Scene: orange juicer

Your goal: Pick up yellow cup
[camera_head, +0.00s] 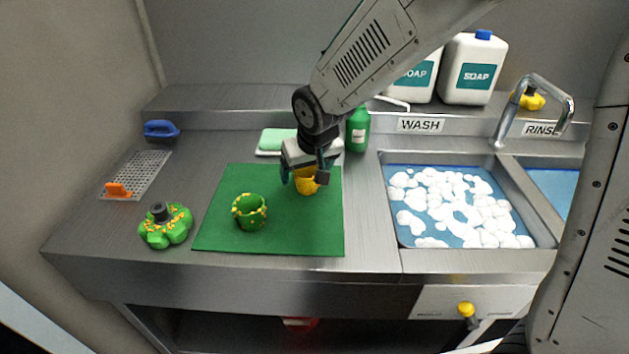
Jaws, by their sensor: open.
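The yellow cup (306,186) stands on the green mat (300,235), near its back right part. My gripper (306,178) is open and right at the cup, with a finger on either side of it. The gripper and its wrist hide the cup's upper part. I cannot tell whether the fingers touch the cup.
A green cup (250,212) with yellow spots stands left of the yellow cup. A green juicer-like part (164,225) sits left of the mat. A green bottle (358,130) and a sponge (277,139) are behind. The foamy sink (450,205) is right.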

